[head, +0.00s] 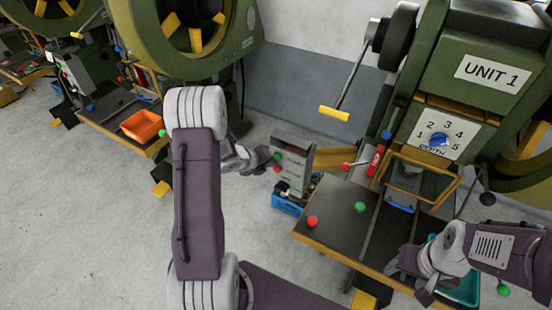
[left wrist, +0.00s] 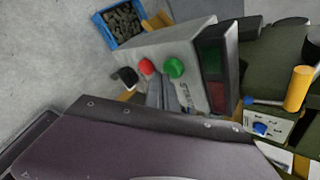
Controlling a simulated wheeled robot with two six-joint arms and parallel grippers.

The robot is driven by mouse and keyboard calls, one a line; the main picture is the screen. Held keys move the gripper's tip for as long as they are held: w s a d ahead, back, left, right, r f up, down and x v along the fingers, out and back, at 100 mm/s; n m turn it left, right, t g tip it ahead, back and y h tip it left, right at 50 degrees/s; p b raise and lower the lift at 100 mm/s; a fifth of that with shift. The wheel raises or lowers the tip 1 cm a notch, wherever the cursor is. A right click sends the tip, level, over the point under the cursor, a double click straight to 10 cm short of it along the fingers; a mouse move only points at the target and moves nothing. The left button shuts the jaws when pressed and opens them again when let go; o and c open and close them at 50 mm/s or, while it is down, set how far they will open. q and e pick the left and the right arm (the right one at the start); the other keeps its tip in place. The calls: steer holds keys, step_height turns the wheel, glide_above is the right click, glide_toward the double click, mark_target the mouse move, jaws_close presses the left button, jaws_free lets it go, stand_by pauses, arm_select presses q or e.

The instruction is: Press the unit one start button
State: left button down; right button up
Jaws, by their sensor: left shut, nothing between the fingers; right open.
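The UNIT 1 press (head: 492,72) stands at the right in the head view. A grey control box (head: 294,153) stands left of it, with a green button (head: 277,157) above a red button (head: 277,169). In the left wrist view the box has the green button (left wrist: 174,67), the red button (left wrist: 146,66) and partly hidden lettering. My left gripper (head: 262,158) is shut and empty, just left of the box's button face; whether it touches the green button cannot be told. My right gripper (head: 410,280) is open at the press table's front right.
The press table (head: 335,225) bears a red knob (head: 312,221) and a green knob (head: 360,207). A blue crate (head: 288,205) is below the box; it also shows in the left wrist view (left wrist: 121,26). A second press with an orange bin (head: 142,126) stands left. Floor at lower left is clear.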

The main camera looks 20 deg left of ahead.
arm_select(q)
steer(key=shift+w, duration=0.5)
stand_by(0.4)
steer(key=shift+s, duration=0.15)
steer(key=shift+s+b, duration=0.4)
steer(key=shift+s, duration=0.35)
steer(key=s, duration=0.1)
steer(key=s+b, duration=0.1)
steer(key=s, duration=0.3)
steer(key=shift+a+b, duration=0.25)
steer(key=shift+b, duration=0.15)
stand_by(0.5)
